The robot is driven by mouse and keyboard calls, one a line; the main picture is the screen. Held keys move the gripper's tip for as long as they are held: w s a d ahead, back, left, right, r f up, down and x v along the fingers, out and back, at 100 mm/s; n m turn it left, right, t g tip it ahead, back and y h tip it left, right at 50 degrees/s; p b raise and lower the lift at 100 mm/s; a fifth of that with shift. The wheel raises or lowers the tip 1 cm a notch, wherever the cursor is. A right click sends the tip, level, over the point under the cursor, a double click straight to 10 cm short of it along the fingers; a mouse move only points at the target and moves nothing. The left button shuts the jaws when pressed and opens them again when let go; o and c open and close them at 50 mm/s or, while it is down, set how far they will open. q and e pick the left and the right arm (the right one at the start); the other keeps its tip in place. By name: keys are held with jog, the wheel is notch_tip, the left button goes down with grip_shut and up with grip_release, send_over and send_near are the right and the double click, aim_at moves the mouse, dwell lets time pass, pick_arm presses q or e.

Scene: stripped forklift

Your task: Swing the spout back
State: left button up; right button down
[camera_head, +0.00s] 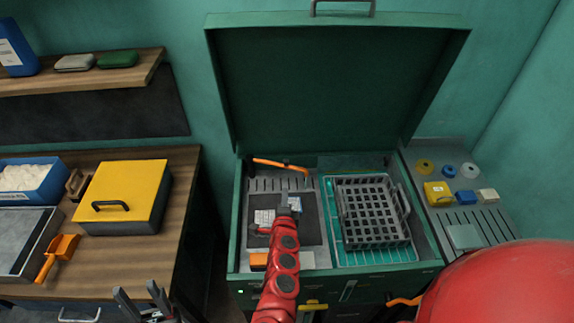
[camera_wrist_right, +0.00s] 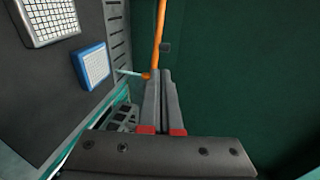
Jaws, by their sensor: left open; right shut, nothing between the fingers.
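The spout (camera_head: 278,164) is an orange tube at the back left inside the open green cabinet. It points right, and its pale tip (camera_head: 305,181) bends downward. In the right wrist view the orange spout (camera_wrist_right: 159,42) rises just past the fingertips, its pale end (camera_wrist_right: 131,72) pointing left. My right gripper (camera_head: 291,201) is shut and empty, in front of and below the spout in the head view. In the wrist view its fingers (camera_wrist_right: 161,72) lie close together beside the spout's lower end; I cannot tell if they touch it. My left gripper (camera_head: 142,298) is open and empty, low at left.
A dark grey basket (camera_head: 372,212) stands on the turquoise grid in the cabinet's right half. The raised green lid (camera_head: 330,90) stands behind. A yellow case (camera_head: 122,190) sits on the wooden bench at left. Small blocks lie on the right side shelf (camera_head: 462,200).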

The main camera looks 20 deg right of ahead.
send_near(286, 164)
jog(key=x, duration=0.4)
jog(key=shift+w+d+f, duration=0.1)
jog(key=shift+w+f, duration=0.05)
jog(key=shift+f, duration=0.3)
jog(key=shift+w+d, duration=0.15)
jog(key=shift+w, duration=0.35)
jog(key=shift+w+d, duration=0.2)
jog(key=shift+w, duration=0.3)
jog(key=shift+b, duration=0.3)
